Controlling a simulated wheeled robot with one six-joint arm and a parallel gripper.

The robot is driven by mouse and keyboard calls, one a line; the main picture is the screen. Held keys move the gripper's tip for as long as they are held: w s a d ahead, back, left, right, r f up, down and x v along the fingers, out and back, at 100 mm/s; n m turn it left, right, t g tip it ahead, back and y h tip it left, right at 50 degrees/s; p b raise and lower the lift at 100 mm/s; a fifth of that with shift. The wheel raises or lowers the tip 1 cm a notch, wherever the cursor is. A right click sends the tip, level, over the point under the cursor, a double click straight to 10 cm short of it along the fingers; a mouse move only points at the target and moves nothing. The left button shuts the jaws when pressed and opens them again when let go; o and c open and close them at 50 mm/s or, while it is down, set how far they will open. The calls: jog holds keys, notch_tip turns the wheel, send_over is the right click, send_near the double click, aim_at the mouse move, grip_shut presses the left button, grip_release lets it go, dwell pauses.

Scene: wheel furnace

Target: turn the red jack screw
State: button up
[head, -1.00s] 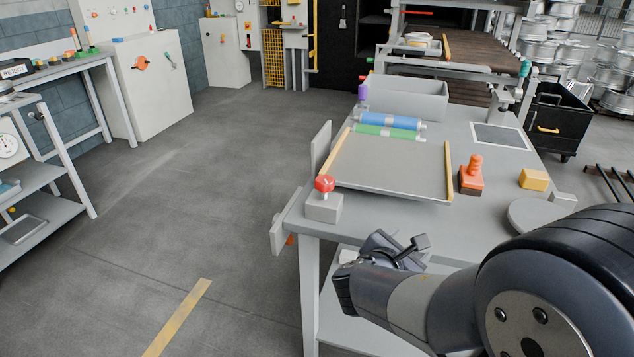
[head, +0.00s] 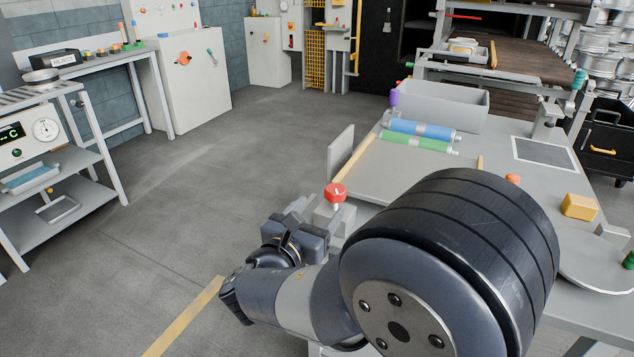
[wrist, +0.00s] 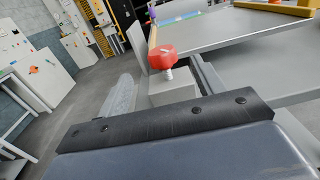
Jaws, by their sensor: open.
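The red jack screw (head: 336,192) has a red lobed knob with a white mark on top. It stands on a grey block (head: 328,216) at the near left corner of the table. In the wrist view the knob (wrist: 162,57) shows ahead, with a short pale threaded shaft under it. My gripper (head: 303,213) is open, just left of and near the block in the head view, and I see nothing held in it. The knob looks clear of the gripper. My arm hides the near part of the table.
The grey table (head: 500,150) carries blue (head: 420,129) and green (head: 415,143) rollers, a grey bin (head: 435,105) and a yellow block (head: 579,206). A grey upright plate (head: 340,152) stands at its left edge. A shelf cart (head: 60,195) is far left. The floor between is clear.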

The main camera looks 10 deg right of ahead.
aim_at(335, 183)
jog(key=b+x, duration=0.1)
jog(key=x, duration=0.9)
jog(key=shift+w+d, duration=0.2)
jog(key=shift+d, duration=0.05)
jog(key=c, duration=1)
jog(key=shift+b, duration=0.3)
jog(key=n+t+y+b, duration=0.2)
jog(key=y, duration=0.1)
jog(key=shift+a+f+b, duration=0.1)
jog(key=shift+f+b, duration=0.05)
jog(key=shift+b, duration=0.25)
jog(key=n+y+b, duration=0.1)
jog(key=b, duration=0.1)
jog(key=n+t+y+b, duration=0.1)
jog(key=y+b, duration=0.1)
jog(key=shift+w+a, duration=0.15)
jog(key=shift+a, duration=0.05)
jog(key=n+y+b, duration=0.1)
jog(key=b, duration=0.3)
jog(key=shift+f+t+y, duration=0.1)
jog(key=shift+t+y, duration=0.2)
jog(key=shift+a+n+y+b, duration=0.1)
jog(key=shift+n+y+b, duration=0.25)
jog(key=shift+b, duration=0.6)
